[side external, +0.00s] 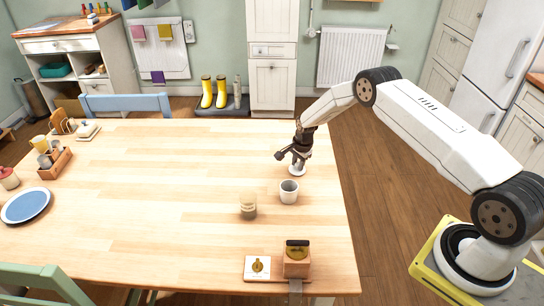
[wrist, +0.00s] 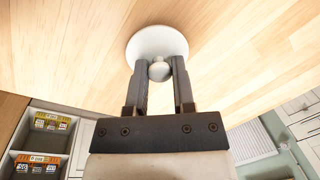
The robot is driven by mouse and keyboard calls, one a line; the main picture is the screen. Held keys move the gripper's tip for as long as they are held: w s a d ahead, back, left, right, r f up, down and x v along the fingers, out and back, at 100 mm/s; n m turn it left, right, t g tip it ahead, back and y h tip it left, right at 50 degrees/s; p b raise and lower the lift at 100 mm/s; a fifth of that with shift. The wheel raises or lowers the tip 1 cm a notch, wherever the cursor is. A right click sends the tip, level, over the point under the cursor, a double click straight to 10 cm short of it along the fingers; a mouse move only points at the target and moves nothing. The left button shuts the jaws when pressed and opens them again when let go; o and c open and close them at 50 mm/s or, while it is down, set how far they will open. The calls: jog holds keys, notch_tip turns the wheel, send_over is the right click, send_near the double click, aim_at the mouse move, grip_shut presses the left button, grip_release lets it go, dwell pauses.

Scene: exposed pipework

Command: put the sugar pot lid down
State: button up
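The sugar pot lid (wrist: 158,42) is a white disc with a small round knob. In the wrist view the knob sits between my two fingertips, and my gripper (wrist: 160,70) appears shut on it. In the side view my gripper (side external: 299,160) points down with the lid (side external: 297,171) under it, at or just above the wooden table; I cannot tell whether it touches. A pale open pot (side external: 289,192), seemingly the sugar pot, stands just in front of the lid, apart from it.
A jar with a beige top (side external: 248,207) stands left of the pot. A wooden box (side external: 297,262) and a white tile (side external: 258,267) are at the front edge. A blue plate (side external: 26,205) and a caddy (side external: 55,163) are far left. The table's middle is clear.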

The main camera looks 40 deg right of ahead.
jog(key=o, duration=0.4)
jog(key=shift+r, duration=0.2)
notch_tip(320, 180, up, 12)
jog(key=s, duration=0.1)
jog(key=shift+s+f, duration=0.15)
jog(key=shift+s, duration=0.2)
dwell(0.3)
dwell(0.5)
